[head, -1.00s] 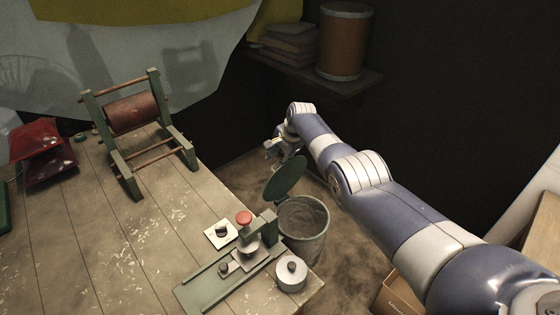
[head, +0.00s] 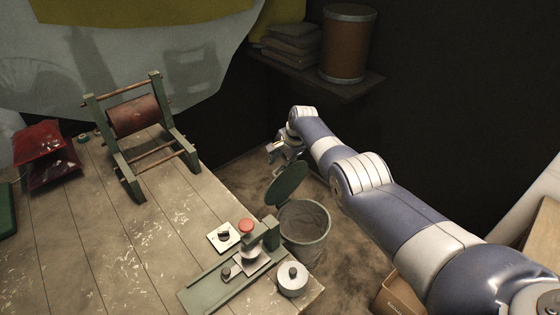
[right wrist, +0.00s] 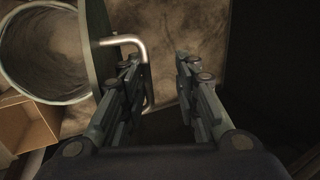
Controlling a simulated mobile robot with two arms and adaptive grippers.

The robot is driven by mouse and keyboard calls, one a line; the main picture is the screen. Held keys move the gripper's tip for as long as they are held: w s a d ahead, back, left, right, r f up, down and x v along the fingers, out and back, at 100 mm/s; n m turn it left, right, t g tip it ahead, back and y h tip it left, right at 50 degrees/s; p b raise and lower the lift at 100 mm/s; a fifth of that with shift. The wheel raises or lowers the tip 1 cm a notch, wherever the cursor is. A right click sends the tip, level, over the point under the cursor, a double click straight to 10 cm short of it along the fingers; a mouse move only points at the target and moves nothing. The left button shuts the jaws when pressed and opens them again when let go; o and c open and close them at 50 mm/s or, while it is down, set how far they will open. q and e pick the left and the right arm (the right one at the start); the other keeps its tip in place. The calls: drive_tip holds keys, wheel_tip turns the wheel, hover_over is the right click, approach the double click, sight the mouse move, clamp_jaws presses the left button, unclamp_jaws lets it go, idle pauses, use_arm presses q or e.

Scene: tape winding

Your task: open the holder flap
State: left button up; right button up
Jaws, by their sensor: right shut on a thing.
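The holder flap looks to be the round dark green lid (head: 288,183) of the bin (head: 318,248). It stands steeply tilted up at the bin's rear rim, and the bin's mouth is uncovered. In the right wrist view the flap (right wrist: 99,40) is seen nearly edge-on, with a bent metal handle (right wrist: 137,45) on its outer face. My right gripper (head: 275,153) is behind and above the flap. My left gripper is out of view.
The wooden table (head: 90,250) bears a green press with a red knob (head: 246,226), a lidded white pot (head: 292,279) and a roller stand (head: 134,117). A cardboard box (head: 398,296) sits on the floor near my right arm. A shelf with a drum (head: 347,45) is behind.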

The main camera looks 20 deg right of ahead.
wheel_tip(320, 180, up, 11)
drive_tip(key=p, duration=0.6)
drive_tip(key=shift+w+t, duration=0.2)
drive_tip(key=shift+t, duration=0.1)
drive_tip(key=shift+r, duration=0.1)
idle(0.3)
drive_tip(key=v, duration=1.2)
